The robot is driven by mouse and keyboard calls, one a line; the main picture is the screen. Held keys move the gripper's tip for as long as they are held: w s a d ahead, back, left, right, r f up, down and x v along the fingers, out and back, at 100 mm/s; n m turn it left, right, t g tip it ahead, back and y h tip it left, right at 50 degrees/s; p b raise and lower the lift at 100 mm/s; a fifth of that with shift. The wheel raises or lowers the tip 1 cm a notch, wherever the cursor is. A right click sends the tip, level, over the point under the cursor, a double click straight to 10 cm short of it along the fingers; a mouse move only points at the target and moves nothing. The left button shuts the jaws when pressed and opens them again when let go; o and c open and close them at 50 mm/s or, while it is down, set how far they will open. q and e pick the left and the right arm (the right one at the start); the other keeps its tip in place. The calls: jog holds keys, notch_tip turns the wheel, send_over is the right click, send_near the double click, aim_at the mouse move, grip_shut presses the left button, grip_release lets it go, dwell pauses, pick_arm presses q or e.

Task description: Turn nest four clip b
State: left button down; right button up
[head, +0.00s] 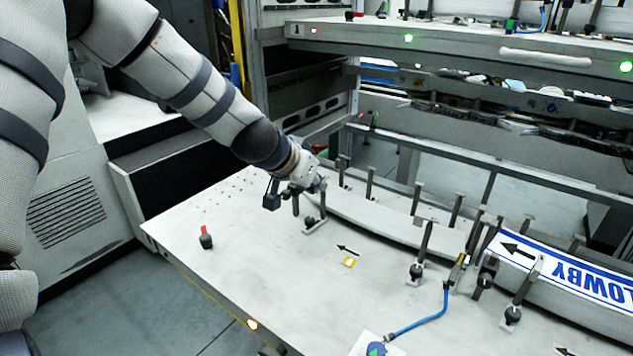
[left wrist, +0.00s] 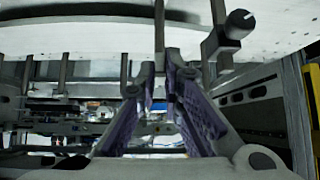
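Several clips with black knobs and upright metal posts stand along the curved rail on the table. I cannot read which one is nest four clip b. The leftmost clip (head: 312,222) is just below my left gripper (head: 314,186); a knobbed clip (left wrist: 238,24) also shows at the upper right in the left wrist view. My left gripper's two fingers (left wrist: 160,72) are apart, with a thin post (left wrist: 160,30) showing beyond the gap. Contact with any clip cannot be made out. Other clips are a middle one (head: 416,272) and a right one (head: 513,314). My right gripper is not in view.
A blue-and-white printed label (head: 590,282) lies at the right. A shelf (head: 450,45) spans the back. The table's front left is mostly clear.

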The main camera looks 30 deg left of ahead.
pick_arm(q)
jog(key=shift+d+y, duration=0.1)
jog(key=shift+y, duration=0.2)
jog(key=shift+w+d+n+g+y, duration=0.15)
jog(key=shift+d+n+y, duration=0.1)
jog(key=shift+n+y, duration=0.55)
jog(key=shift+d+n+g+y, duration=0.2)
jog(key=shift+n+y, duration=0.2)
jog(key=shift+n, duration=0.65)
jog(key=shift+w+d+n+g+y, duration=0.15)
jog(key=shift+d+n+y, duration=0.1)
jog(key=shift+n+y, duration=0.55)
jog(key=shift+n, duration=0.25)
jog(key=c, duration=1.7)
grip_release()
jog(key=shift+s+r, duration=0.1)
jog(key=v, duration=0.7)
jog(key=shift+s+r, duration=0.1)
